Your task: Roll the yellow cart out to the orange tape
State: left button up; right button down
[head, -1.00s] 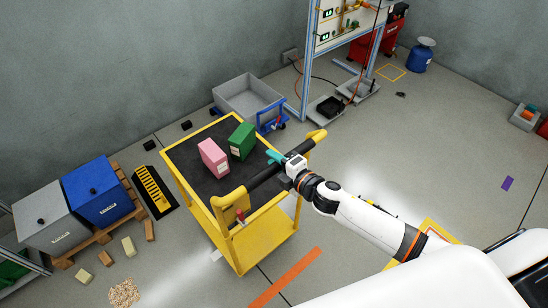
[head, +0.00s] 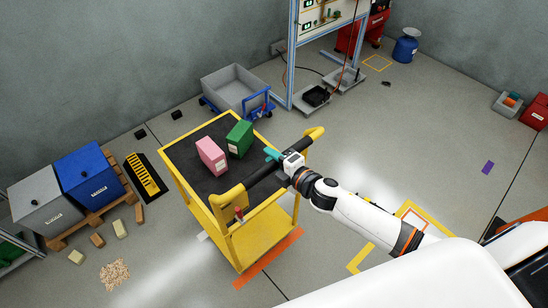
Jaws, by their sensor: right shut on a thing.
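The yellow cart (head: 240,247) stands in the middle of the floor, with a dark top mat bearing a pink box (head: 212,156) and a green box (head: 239,139). Its black push handle (head: 265,176) faces my side. My right gripper (head: 275,157) is shut on this handle, right of its middle. The orange tape (head: 268,259) is a strip on the floor at the cart's near right side. The cart's lower edge partly overlaps the tape in view; whether a wheel touches it is hidden. My left gripper is out of view.
A grey trolley with blue frame (head: 235,88) stands behind the cart. Grey and blue bins (head: 93,183) on a pallet, a yellow-striped ramp (head: 146,175), loose blocks and a pellet heap (head: 115,274) are left. Floor to the right is largely clear.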

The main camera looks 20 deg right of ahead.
jog(key=c, duration=1.2)
grip_release()
jog(key=shift+a, duration=0.1)
jog(key=shift+o, duration=0.2)
jog(key=b+v, duration=0.2)
jog(key=v, duration=1)
